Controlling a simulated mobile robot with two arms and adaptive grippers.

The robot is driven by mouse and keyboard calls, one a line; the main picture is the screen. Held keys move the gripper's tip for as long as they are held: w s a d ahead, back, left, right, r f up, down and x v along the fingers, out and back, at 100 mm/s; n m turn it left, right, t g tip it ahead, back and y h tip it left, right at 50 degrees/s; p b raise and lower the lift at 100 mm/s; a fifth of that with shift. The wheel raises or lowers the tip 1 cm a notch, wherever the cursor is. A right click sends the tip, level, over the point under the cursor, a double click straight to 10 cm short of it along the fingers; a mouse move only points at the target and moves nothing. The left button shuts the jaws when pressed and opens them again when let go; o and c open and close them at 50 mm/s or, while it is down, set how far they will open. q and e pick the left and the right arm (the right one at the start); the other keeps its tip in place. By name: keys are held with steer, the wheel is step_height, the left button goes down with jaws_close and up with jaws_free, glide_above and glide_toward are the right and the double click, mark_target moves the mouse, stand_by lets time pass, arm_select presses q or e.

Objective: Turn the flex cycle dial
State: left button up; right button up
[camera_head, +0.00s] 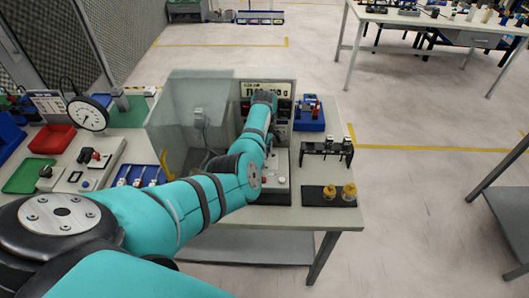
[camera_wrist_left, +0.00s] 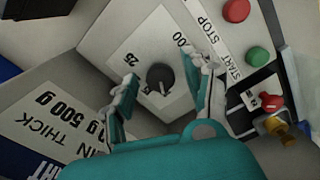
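The flex cycle dial is most likely the small black knob (camera_wrist_left: 160,78) on a white scale plate marked with numbers, in the left wrist view. Its light pointer line shows. My left gripper (camera_wrist_left: 158,68) is open, with one finger to the left of the knob and one to the right. The knob appears between the fingertips; whether they touch it I cannot tell. In the head view, my left arm reaches the machine (camera_head: 266,88) with the display, and the wrist hides the dial and the fingers. My right gripper is not in view.
A red button (camera_wrist_left: 236,10) and a green button (camera_wrist_left: 258,56) sit beside the scale plate. A clear guard (camera_head: 190,110) stands left of the machine.

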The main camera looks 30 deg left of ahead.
arm_select(q)
step_height(320, 180, up, 12)
stand_by(0.6)
steer(key=shift+s+f, duration=0.1)
steer(key=shift+f, duration=0.05)
stand_by(0.4)
